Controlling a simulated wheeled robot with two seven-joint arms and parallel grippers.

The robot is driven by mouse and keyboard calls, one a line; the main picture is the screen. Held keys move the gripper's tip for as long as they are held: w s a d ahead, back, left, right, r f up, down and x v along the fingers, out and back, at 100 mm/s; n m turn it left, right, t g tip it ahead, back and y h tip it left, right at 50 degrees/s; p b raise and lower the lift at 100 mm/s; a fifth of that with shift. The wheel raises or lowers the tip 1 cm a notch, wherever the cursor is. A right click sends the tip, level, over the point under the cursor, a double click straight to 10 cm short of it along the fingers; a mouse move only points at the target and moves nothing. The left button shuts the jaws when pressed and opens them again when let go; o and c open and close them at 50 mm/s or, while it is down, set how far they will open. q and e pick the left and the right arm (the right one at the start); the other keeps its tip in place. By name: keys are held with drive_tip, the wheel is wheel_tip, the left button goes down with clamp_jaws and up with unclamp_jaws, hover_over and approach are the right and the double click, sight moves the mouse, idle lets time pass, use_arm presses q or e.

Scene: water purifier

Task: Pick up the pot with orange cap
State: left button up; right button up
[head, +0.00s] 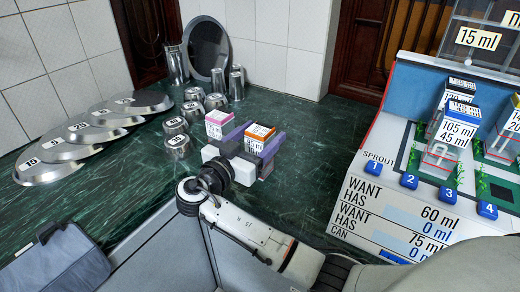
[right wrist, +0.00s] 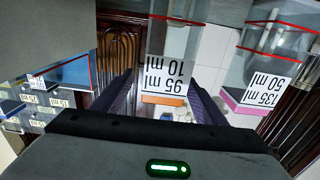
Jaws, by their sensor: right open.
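The pot with the orange cap (head: 258,134) stands on the green counter in the head view, right of a pot with a pink cap (head: 219,119). My right gripper (head: 253,143) is open, with one finger on each side of the orange-capped pot. In the right wrist view the orange-capped pot (right wrist: 168,88) appears upside down between the two dark fingers, its label reading 95 ml and 10 ml. Small gaps show beside it there. The pink-capped pot (right wrist: 254,88) is outside the fingers, on the right. My left gripper is not in view.
Numbered metal lids (head: 107,115) lie at left. The purifier stand (head: 395,160) is at right. Bare green counter (head: 310,135) lies between it and the pots.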

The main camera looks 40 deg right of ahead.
drive_tip(key=p+x, duration=0.1)
drive_tip(key=x, duration=0.3)
drive_tip(key=shift+w+d+f, duration=0.1)
drive_tip(key=shift+w+f, duration=0.05)
drive_tip(key=shift+w, duration=0.1)
drive_tip(key=c, duration=1.5)
